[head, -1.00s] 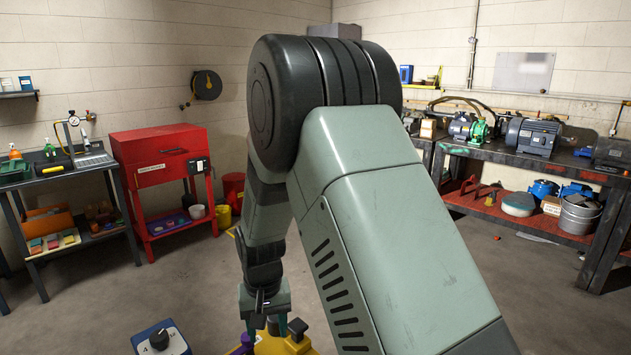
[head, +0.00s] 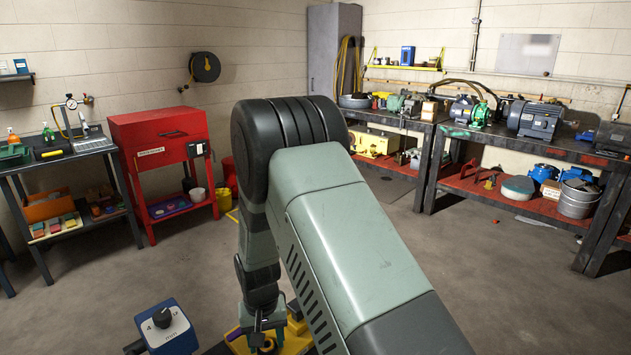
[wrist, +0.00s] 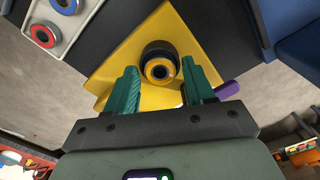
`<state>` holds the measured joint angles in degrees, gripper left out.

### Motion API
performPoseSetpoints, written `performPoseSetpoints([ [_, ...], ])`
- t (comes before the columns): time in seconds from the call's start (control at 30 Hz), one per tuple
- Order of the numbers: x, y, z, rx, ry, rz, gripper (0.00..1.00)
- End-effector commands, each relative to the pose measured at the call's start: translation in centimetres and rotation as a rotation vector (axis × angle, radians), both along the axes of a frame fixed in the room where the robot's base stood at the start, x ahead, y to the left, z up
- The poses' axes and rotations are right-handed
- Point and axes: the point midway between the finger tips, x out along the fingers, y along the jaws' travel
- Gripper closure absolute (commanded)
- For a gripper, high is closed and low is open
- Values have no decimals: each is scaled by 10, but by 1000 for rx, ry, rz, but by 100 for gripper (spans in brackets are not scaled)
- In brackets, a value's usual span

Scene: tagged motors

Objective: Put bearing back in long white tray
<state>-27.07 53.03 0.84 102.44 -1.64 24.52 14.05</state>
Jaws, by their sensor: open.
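A round dark part with a brass-coloured ring and a dark centre (wrist: 160,68), which looks like the bearing, sits on a yellow fixture (wrist: 195,45). My gripper (wrist: 160,84) is open, its teal fingers on either side of this part in the wrist view, with nothing held. Whether the fingers touch it I cannot tell. A white tray (wrist: 75,28) with a blue ring (wrist: 65,4) and a red ring (wrist: 43,35) lies at the upper left of the wrist view. In the head view, my forearm hides much of the yellow fixture (head: 298,338).
A blue box with a dial (head: 166,328) stands left of the fixture. A purple handle (wrist: 227,90) sticks out at the fixture's right. A red cabinet (head: 160,150) and loaded workbenches (head: 500,140) stand farther back, with open floor between.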

Motion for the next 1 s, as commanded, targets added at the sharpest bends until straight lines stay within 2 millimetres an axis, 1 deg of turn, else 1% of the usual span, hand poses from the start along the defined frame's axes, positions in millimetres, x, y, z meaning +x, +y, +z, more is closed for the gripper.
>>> performPoseSetpoints([
  [0.23, 0, 0, -1, 0, 0, 0, 47],
  [0.27, 0, 0, -1, 0, 0, 0, 50],
  [0.5, 0, 0, 0, 0, 0, 0, 87],
  [0.53, 0, 0, 0, 0, 0, 0, 88],
  [0.77, 0, 0, 4, 0, -1, 0, 89],
  [1.0, 0, 0, 14, 0, -1, 0, 89],
])
